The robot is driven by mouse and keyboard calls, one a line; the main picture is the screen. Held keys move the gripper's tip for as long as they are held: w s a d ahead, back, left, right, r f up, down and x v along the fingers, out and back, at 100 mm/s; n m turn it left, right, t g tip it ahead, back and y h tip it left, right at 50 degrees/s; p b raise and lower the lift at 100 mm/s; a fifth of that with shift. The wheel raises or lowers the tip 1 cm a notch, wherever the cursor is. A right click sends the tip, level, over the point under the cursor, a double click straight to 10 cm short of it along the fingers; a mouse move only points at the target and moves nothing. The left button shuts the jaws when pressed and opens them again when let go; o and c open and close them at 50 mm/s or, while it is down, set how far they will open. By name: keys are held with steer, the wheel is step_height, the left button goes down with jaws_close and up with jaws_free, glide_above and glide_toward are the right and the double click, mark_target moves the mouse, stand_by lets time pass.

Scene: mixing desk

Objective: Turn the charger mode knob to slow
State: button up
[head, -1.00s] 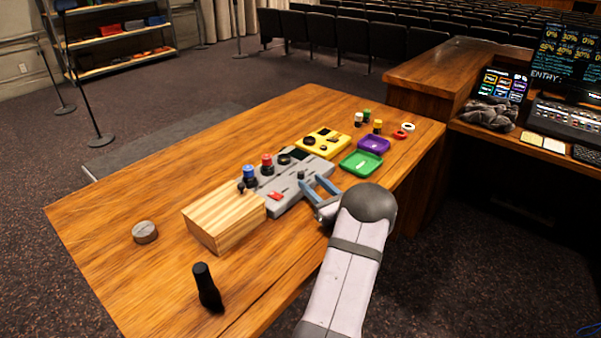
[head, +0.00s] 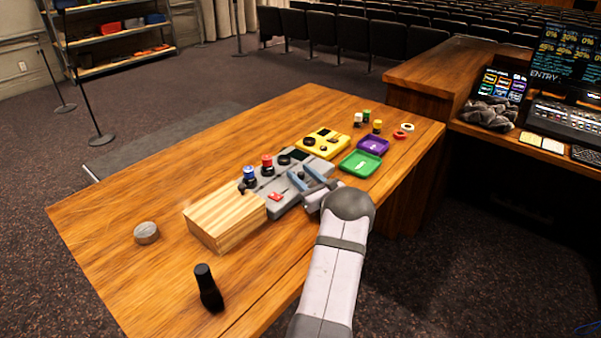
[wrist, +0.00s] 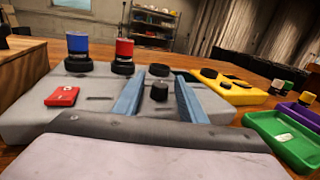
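A grey control box (head: 268,207) lies on the wooden desk, with a red switch (head: 275,197) and several black knobs. My gripper (head: 309,177) is over its right part, with blue-grey fingers spread. In the wrist view a small black knob (wrist: 159,91) on the grey box shows between the fingers, with gaps to both. A larger black knob (wrist: 159,70) is farther back. A yellow box (head: 326,139) with black knobs stands beyond the grey box. I cannot read any mode marks or tell which box is the charger.
Blue (head: 249,173) and red (head: 267,161) cylinders stand at the grey box's far edge. A wooden block (head: 222,218) is at its left; green (head: 360,163) and purple (head: 373,146) trays are at the right. A black upright handle (head: 208,288) and a grey disc (head: 146,233) stand at front left.

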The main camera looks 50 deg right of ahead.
steer(key=shift+w+d, duration=0.1)
steer(key=shift+w, duration=0.15)
jaws_close()
steer(key=shift+f, duration=0.1)
